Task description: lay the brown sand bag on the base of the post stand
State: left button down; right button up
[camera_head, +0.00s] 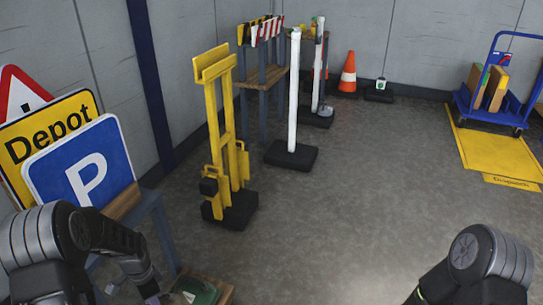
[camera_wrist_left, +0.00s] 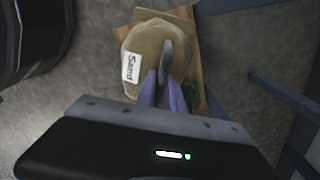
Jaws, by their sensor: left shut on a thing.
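The brown sand bag (camera_wrist_left: 150,45), tan with a white "Sand" label, shows in the left wrist view above a wooden surface (camera_wrist_left: 190,20). My left gripper (camera_wrist_left: 164,78) is shut on it, with its purple fingers at the bag's near edge. In the head view this gripper (camera_head: 155,297) is at the bottom edge, and I cannot make out the brown bag there. A white post stand (camera_head: 293,90) with a black base (camera_head: 291,154) stands upright at mid-floor. A second white post (camera_head: 318,65) stands behind it. My right gripper's fingers are out of view.
A green item (camera_head: 198,291) lies on a low wooden surface beside my left gripper. A yellow stand (camera_head: 226,130) on black feet stands before the white post. Signs (camera_head: 80,165) lean at left. A blue trolley (camera_head: 500,90) stands at far right. The middle floor is clear.

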pick_arm(q)
jog(key=w+d+r+n, duration=0.55)
jog(key=d+r, duration=0.35)
jog(key=r, duration=0.3)
jog(key=w+d+r+n, duration=0.4)
jog(key=w+d+r, duration=0.3)
jog(key=d+r, duration=0.3)
jog(key=s+r+p, duration=0.4)
jog(key=r+p, duration=1)
jog(key=p, duration=0.1)
jog(key=s+a+r+p, duration=0.1)
jog(key=s+r+p, duration=0.2)
jog(key=r+p, duration=1)
jog(key=shift+s+a+r+p, duration=0.3)
jog(key=shift+s+r+p, duration=0.05)
jog(key=shift+p, duration=0.8)
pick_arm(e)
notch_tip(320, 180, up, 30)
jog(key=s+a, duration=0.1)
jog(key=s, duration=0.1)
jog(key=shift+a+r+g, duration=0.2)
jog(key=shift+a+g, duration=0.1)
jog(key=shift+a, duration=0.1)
pick_arm(q)
jog(key=shift+f, duration=0.1)
jog(key=s+f, duration=0.4)
jog(key=f, duration=1.1)
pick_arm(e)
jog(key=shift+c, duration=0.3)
